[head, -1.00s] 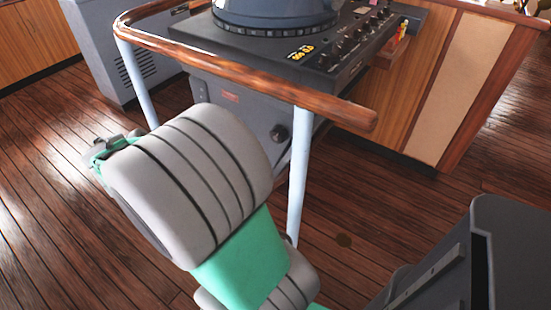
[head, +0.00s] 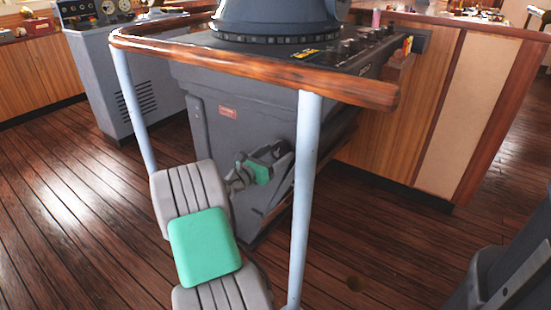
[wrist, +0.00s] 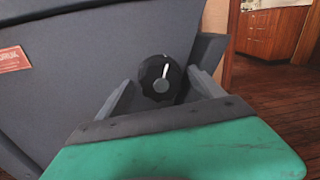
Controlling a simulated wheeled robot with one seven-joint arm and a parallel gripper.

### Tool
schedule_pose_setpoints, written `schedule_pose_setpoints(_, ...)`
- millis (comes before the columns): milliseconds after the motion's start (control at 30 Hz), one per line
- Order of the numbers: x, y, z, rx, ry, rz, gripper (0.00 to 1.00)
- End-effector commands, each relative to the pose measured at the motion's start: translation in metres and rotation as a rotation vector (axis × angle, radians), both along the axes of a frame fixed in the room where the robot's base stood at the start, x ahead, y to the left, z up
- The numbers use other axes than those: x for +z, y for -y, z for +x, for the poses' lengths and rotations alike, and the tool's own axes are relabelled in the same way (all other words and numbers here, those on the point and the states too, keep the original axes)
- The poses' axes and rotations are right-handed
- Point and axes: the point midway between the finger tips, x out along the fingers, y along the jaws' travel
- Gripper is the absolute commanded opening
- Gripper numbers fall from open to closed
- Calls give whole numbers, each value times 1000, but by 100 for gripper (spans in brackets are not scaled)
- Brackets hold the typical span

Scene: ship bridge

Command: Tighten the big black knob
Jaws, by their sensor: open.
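The big black knob (wrist: 160,80) is on the side of the grey console, round with a ridged rim and a white pointer mark. In the wrist view it shows between the two fingers of my gripper (wrist: 161,92), with a visible gap on each side. The gripper is open and empty. I cannot tell how far the fingertips reach along the knob. In the head view my gripper (head: 275,157) is at the console's side panel, and the knob is hidden behind it.
A wooden handrail (head: 260,75) on pale blue posts (head: 304,190) runs around the console (head: 225,145), with my arm passing below it. A red label (wrist: 10,59) is on the panel left of the knob. Open wooden floor (head: 400,240) lies to the right.

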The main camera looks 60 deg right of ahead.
Motion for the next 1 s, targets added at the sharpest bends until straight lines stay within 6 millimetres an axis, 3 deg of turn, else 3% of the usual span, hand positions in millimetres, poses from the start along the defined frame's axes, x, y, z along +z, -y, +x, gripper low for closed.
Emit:
schedule_pose_setpoints(233, 0, 1, 0, 1, 1, 1, 75)
schedule_pose_setpoints(1000, 0, 1, 0, 0, 2, 1, 15)
